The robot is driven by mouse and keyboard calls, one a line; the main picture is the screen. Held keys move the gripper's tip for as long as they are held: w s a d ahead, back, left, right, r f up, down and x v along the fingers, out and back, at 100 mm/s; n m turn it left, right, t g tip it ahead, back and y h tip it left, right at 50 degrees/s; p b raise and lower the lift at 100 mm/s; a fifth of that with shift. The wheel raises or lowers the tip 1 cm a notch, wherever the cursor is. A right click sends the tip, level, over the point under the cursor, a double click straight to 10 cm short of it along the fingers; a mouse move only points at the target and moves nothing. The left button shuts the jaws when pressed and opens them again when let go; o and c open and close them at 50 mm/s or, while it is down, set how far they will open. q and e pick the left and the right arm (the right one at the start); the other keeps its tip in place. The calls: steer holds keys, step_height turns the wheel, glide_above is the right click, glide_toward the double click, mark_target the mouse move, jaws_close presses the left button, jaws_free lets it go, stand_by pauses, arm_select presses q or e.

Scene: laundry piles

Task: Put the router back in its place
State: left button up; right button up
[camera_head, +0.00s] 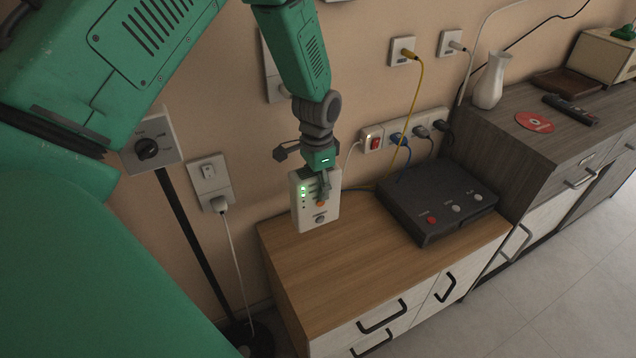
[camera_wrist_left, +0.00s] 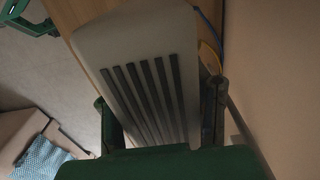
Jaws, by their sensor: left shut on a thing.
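The white router (camera_head: 308,214) is upright in the head view, with green lights on its upper left and a grey button low on its front. It is at the wall side of the low wooden cabinet's top. My left gripper (camera_head: 323,190) reaches down from above and is shut on the router. The left wrist view shows the router's slotted face (camera_wrist_left: 150,95) between the fingers. I cannot tell whether its bottom touches the cabinet top.
A black box with buttons (camera_head: 430,205) sits right of the router on the low cabinet (camera_head: 340,265). A power strip (camera_head: 373,142) with cables is on the wall behind. The cabinet top's front left is clear. A vase (camera_head: 491,82) stands on the grey cabinet.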

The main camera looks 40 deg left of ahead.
mark_target(318, 208)
arm_select(q)
steer(key=shift+f+b, duration=1.95)
steer(key=shift+f, duration=2.6)
steer(key=o, duration=1.5)
steer(key=shift+r, duration=0.5)
step_height(318, 208, up, 11)
steer(key=shift+f, duration=0.1)
